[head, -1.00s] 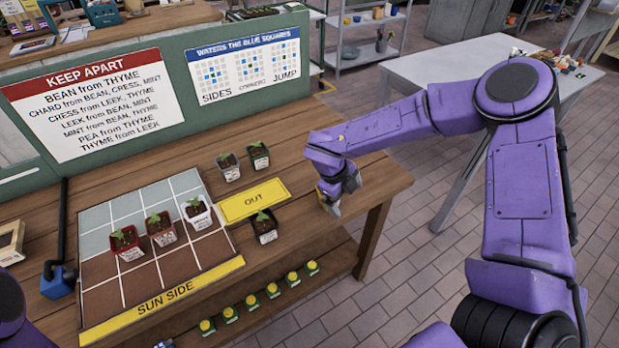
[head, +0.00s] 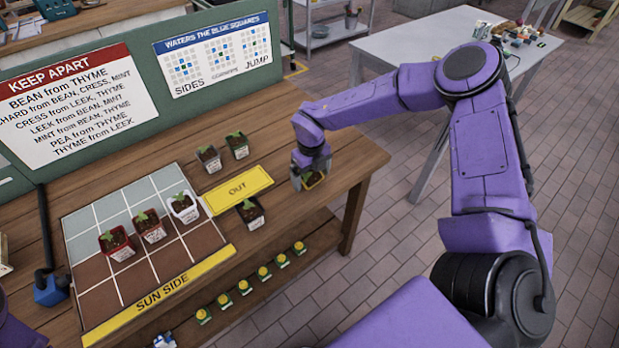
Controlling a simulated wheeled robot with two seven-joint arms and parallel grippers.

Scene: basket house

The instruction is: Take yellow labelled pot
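The yellow labelled pot (head: 314,178), with dark soil inside, stands near the right end of the wooden bench (head: 345,158), right of the yellow OUT sign (head: 238,189). My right gripper (head: 309,180) is down at this pot, with its fingers on either side. Part of the pot is hidden by the gripper, and I cannot tell whether the fingers press on it. Only a purple part of my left arm shows at the lower left edge; its gripper is out of view.
Potted seedlings (head: 209,160), (head: 237,147) and (head: 251,214) stand around the OUT sign. Three more (head: 117,243), (head: 151,227), (head: 183,207) stand on the grid board (head: 100,300). Several yellow-capped bottles (head: 244,287) line the lower shelf. A blue tool (head: 50,288) lies left of the board.

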